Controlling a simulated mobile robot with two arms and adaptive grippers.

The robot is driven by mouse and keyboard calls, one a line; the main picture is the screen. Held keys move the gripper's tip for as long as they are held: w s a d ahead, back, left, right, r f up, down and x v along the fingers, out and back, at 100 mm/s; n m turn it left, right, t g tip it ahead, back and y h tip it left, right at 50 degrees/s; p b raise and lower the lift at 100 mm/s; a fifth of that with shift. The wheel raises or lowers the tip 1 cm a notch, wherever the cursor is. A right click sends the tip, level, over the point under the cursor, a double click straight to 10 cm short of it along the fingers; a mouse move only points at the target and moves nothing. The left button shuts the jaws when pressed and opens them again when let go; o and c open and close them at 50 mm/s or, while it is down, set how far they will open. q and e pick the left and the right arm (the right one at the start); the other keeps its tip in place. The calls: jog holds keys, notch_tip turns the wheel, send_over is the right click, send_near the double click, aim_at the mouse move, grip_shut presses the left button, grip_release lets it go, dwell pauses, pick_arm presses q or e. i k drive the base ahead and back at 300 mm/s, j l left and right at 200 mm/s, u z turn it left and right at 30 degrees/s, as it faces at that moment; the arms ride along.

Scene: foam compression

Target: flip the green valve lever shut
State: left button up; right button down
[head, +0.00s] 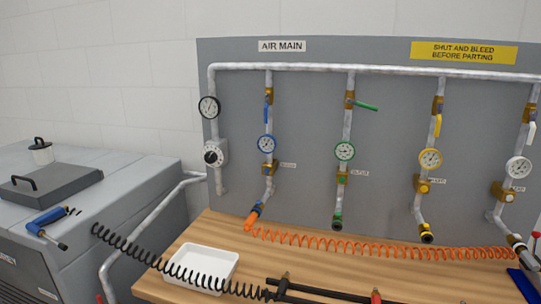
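The green valve lever (366,107) is on a brass valve body (350,99) high on the second drop pipe of the grey panel. It sticks out to the right, across the pipe and tilted slightly down. A green-rimmed gauge (344,151) sits below it, and a green-ringed outlet (337,222) is at the pipe's lower end. The blue lever (267,109), yellow lever (438,124) and white lever (530,133) hang down along their pipes. Neither of my grippers is in view.
An orange coiled hose (385,247) runs along the wooden bench (205,233) below the panel. A white tray (232,259), black coiled hose (150,258) and dark bar-like fixture (325,290) are nearer. A grey machine (135,185) stands left. Space before the green lever is clear.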

aim_at(368, 107)
jog(key=i+j, duration=0.2)
jog(key=j, duration=0.15)
jog(key=i+j, duration=0.2)
jog(key=j, duration=0.15)
jog(key=i+j+z, duration=0.1)
jog(key=j, duration=0.25)
jog(key=i, duration=0.05)
